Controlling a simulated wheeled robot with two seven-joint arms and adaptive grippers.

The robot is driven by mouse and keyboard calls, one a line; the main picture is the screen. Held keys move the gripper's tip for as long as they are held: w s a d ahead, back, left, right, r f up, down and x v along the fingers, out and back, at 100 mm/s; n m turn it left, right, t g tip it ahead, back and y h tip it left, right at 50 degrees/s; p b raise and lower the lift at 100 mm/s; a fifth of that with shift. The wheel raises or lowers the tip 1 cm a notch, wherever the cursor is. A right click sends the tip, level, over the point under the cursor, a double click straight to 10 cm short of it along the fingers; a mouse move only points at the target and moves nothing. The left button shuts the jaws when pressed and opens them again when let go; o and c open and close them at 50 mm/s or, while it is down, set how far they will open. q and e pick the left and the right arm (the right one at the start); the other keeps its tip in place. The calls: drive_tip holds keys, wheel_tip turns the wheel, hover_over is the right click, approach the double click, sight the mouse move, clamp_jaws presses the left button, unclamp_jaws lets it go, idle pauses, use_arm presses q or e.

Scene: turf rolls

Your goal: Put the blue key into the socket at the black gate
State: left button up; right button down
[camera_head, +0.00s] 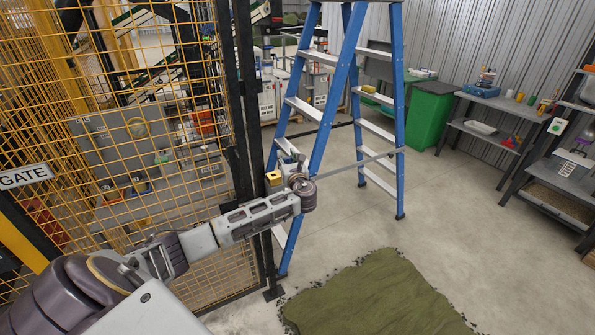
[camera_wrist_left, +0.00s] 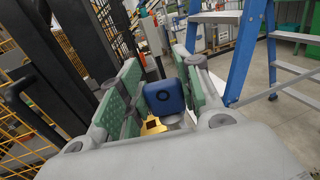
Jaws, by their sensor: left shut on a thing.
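My left gripper (camera_head: 287,163) is at the black gate post (camera_head: 250,122) in the head view. In the left wrist view its green-padded fingers (camera_wrist_left: 163,98) are shut on the blue key (camera_wrist_left: 165,96), a blue block with a dark ring on its face. A small yellow box (camera_head: 273,177), seemingly the socket, is at the post beside the gripper. Yellow also shows just beyond and below the key in the left wrist view (camera_wrist_left: 152,127). I cannot tell whether the key touches it. The key is not clear in the head view. My right gripper is not in view.
A yellow mesh fence (camera_head: 110,130) with a GATE sign (camera_head: 25,177) stands at left. A blue stepladder (camera_head: 335,90) stands close behind the gripper. A green turf piece (camera_head: 375,295) lies on the floor. Shelves (camera_head: 560,165) and a green bin (camera_head: 430,115) are at right; floor between is clear.

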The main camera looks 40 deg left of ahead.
use_arm(q)
drive_tip(key=a+r+n+g+y, duration=0.2)
drive_tip(key=a+r+g, duration=0.1)
drive_tip(key=a, duration=0.3)
drive_tip(key=shift+s+a+r, duration=0.25)
drive_tip(key=shift+s+r, duration=0.1)
drive_tip(key=shift+r, duration=0.45)
drive_tip(key=shift+p, duration=0.4)
drive_tip(key=shift+f+b, duration=1.05)
drive_tip(key=shift+f, duration=1.85)
drive_tip(key=shift+p, duration=1.15)
drive_tip(key=shift+f+b, duration=0.6)
drive_tip(key=shift+f, duration=0.85)
idle(0.7)
